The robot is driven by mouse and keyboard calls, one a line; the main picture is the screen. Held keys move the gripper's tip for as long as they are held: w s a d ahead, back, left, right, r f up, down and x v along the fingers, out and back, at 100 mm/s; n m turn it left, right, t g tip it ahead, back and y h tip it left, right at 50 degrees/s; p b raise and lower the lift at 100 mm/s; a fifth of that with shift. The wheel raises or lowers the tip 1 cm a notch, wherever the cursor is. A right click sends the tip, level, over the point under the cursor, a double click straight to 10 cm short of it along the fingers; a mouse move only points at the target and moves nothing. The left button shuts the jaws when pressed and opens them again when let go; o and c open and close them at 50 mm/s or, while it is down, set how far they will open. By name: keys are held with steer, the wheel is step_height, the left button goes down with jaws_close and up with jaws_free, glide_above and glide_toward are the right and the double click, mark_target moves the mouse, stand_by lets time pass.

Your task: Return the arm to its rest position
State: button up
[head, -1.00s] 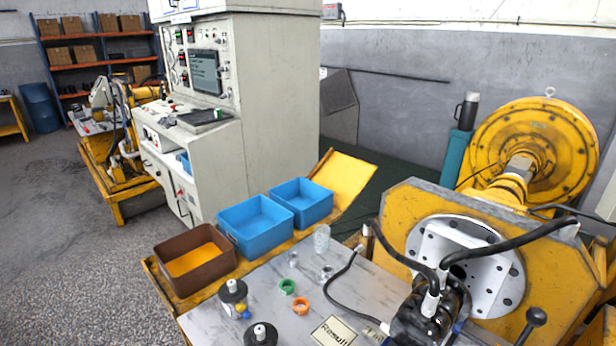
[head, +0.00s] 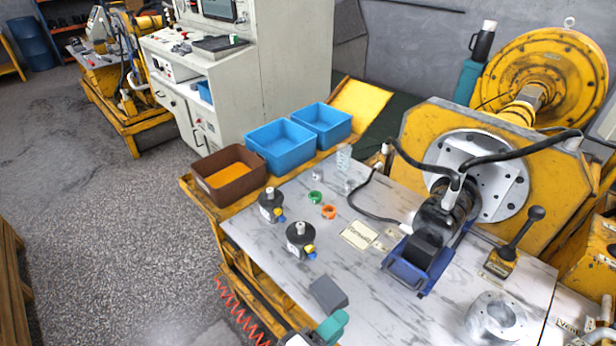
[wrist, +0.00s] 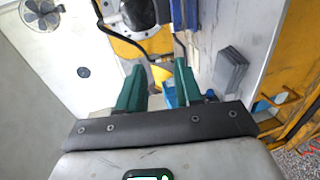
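My gripper shows in the wrist view (wrist: 160,78) with its two teal fingers apart and no object clearly held between them. A yellow and a blue patch show in the gap, seemingly behind the fingers. In the head view, a teal part of the gripper (head: 333,326) shows at the bottom edge, over the front of the marble-topped table (head: 370,292). It is just below a grey block (head: 328,294), which also shows right of the fingers in the wrist view (wrist: 230,68). Most of my arm is out of the head view.
A black motor (head: 440,225) with hoses sits in a blue holder (head: 405,272). Two black round parts (head: 270,207) (head: 300,240), a green ring (head: 315,197) and an orange ring (head: 329,212) lie left. Brown (head: 229,173) and blue bins (head: 281,147) stand behind. A lever (head: 515,238) rises at right.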

steer(key=s+d+f+m+g+y, duration=0.2)
steer(key=d+f+m+g, duration=0.1)
steer(key=d, duration=0.4)
steer(key=s+d+f+m+g+y, duration=0.2)
steer(key=d+g, duration=0.1)
steer(key=d, duration=0.5)
steer(key=s+d+r+m+y, duration=0.3)
steer(key=s+d+m+y, duration=0.1)
steer(key=s+d+y, duration=0.25)
steer(key=s+f+g+b, duration=0.4)
steer(key=s+f+b, duration=0.1)
steer(key=s+f, duration=0.5)
steer(key=shift+s+d+f, duration=0.35)
steer(key=shift+f, duration=0.4)
